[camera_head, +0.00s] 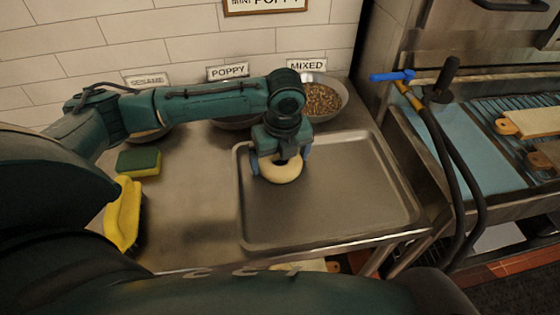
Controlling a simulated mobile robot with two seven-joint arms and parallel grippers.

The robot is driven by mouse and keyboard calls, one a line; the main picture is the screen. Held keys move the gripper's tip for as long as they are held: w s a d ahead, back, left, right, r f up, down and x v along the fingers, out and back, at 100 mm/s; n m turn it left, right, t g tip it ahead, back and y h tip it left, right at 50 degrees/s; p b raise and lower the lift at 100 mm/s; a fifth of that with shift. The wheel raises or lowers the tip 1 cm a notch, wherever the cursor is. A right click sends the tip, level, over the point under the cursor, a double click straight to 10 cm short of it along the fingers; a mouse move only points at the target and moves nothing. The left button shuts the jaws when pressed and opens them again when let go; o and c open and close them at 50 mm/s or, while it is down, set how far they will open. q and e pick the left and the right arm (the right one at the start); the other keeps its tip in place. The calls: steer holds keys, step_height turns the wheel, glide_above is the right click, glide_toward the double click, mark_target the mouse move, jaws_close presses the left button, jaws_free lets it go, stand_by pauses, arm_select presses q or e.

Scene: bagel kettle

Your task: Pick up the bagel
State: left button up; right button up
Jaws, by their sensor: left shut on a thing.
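The bagel (281,172) is a pale, plain ring at the left side of the metal tray (350,205). My left gripper (281,160) comes down over it from above, with its fingers shut on the bagel. The gripper and wrist cover the bagel's far part. I cannot tell whether the bagel touches the tray or is just above it. My right gripper is not in view.
Topping bowls stand along the wall, with the mixed-seed bowl (322,98) behind the tray. A green sponge (139,162) and yellow-handled brush (124,213) lie left. A hose (450,160) and sink stand right. The tray's right side is clear.

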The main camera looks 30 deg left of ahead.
arm_select(q)
steer(key=shift+c, duration=0.5)
steer(key=shift+r, duration=0.25)
step_height(320, 180, up, 10)
steer(key=shift+f, duration=0.2)
steer(key=shift+w, duration=0.1)
